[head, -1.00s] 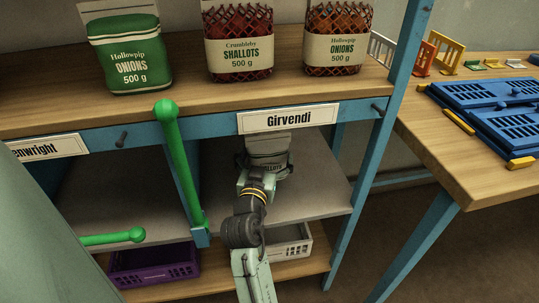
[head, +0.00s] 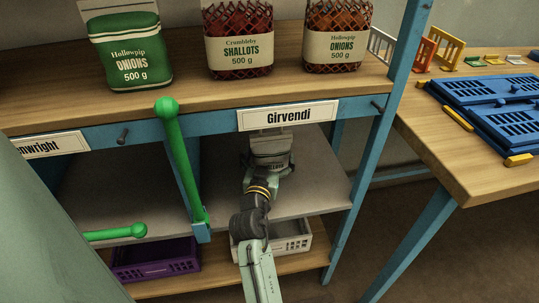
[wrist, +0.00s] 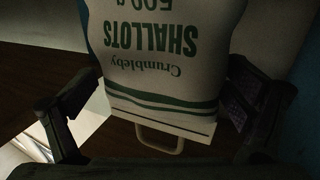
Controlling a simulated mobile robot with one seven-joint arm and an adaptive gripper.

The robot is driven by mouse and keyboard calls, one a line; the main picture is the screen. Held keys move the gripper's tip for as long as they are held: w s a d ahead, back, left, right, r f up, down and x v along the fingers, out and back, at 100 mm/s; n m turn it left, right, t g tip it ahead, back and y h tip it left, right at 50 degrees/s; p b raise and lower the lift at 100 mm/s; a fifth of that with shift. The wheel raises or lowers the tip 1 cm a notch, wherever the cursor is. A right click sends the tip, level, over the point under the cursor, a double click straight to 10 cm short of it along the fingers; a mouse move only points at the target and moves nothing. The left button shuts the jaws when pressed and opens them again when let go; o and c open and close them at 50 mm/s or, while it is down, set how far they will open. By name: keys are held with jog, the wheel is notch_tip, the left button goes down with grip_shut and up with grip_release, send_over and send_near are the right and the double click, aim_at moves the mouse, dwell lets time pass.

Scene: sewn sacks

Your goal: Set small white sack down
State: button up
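The small white sack (head: 269,150) is in the open bay under the Girvendi label, just above or on the grey shelf (head: 315,196); I cannot tell if its base touches. In the wrist view the white sack (wrist: 160,60) fills the middle, with upside-down green Crumbleby Shallots lettering, green stripes and a pale loop at its end. My gripper (head: 267,173) is at the sack. The sack's far side and base are hidden.
The blue divider with a green-knobbed bar (head: 180,155) stands left of the bay, and a blue post (head: 372,150) right. A green onion sack (head: 126,50) and two red net sacks stand on the bench above. A white crate (head: 290,240) and purple crate (head: 155,262) sit below.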

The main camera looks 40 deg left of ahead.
jog(key=shift+o, duration=0.2)
jog(key=shift+r, duration=0.15)
jog(key=shift+s+d, duration=0.15)
jog(key=shift+s, duration=0.15)
jog(key=b+v, duration=0.2)
jog(key=v, duration=0.8)
jog(key=shift+s+d+b, duration=0.1)
jog(key=shift+s+b, duration=0.15)
jog(key=shift+b, duration=0.1)
jog(key=shift+s+d, duration=0.2)
jog(key=shift+s, duration=0.15)
jog(key=shift+s, duration=0.1)
